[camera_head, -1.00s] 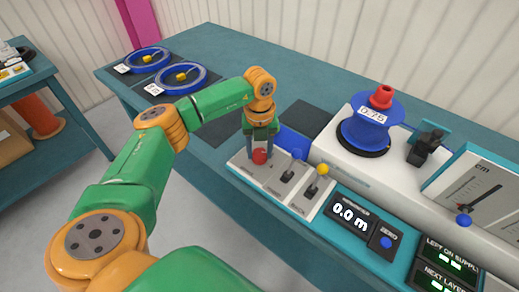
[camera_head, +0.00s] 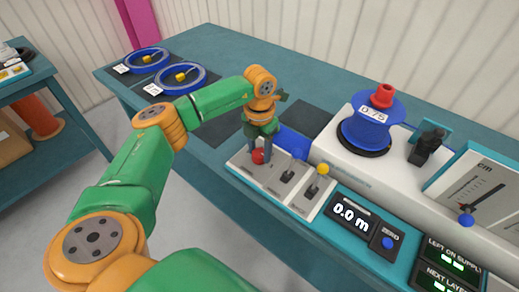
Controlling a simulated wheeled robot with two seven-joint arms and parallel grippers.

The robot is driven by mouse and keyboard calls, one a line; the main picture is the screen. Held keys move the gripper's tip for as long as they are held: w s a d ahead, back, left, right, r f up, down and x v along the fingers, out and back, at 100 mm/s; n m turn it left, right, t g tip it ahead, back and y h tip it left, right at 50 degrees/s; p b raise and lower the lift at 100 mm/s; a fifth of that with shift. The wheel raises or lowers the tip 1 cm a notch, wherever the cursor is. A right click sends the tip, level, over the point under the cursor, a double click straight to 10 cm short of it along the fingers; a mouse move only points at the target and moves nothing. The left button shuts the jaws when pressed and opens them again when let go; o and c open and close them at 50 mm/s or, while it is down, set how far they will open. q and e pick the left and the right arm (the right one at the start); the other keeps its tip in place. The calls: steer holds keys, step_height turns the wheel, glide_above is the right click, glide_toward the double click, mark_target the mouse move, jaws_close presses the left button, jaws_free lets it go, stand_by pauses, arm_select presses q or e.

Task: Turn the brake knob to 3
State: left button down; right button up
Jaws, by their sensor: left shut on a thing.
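The red knob (camera_head: 258,157), apparently the brake knob, sits at the left end of a pale control panel (camera_head: 277,206) on the bench. My left gripper (camera_head: 264,154) points down over it, its fingers shut on either side of the knob. The fingers partly cover the knob, and its scale and number marks are too small to read. My right gripper is out of view.
Close to the right of the red knob stand a blue-topped lever (camera_head: 288,175) and a yellow-topped lever (camera_head: 317,183). A display (camera_head: 350,216) reads 0.0 m. A blue reel (camera_head: 371,126) stands behind. Two blue rings (camera_head: 181,78) lie at the back left.

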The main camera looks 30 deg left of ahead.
mark_target(259, 152)
arm_select(q)
steer(key=shift+m, duration=0.3)
steer(key=shift+c, duration=1.6)
jaws_free()
step_height(259, 152, up, 7)
steer(key=shift+r+b, duration=0.1)
steer(key=shift+b, duration=0.35)
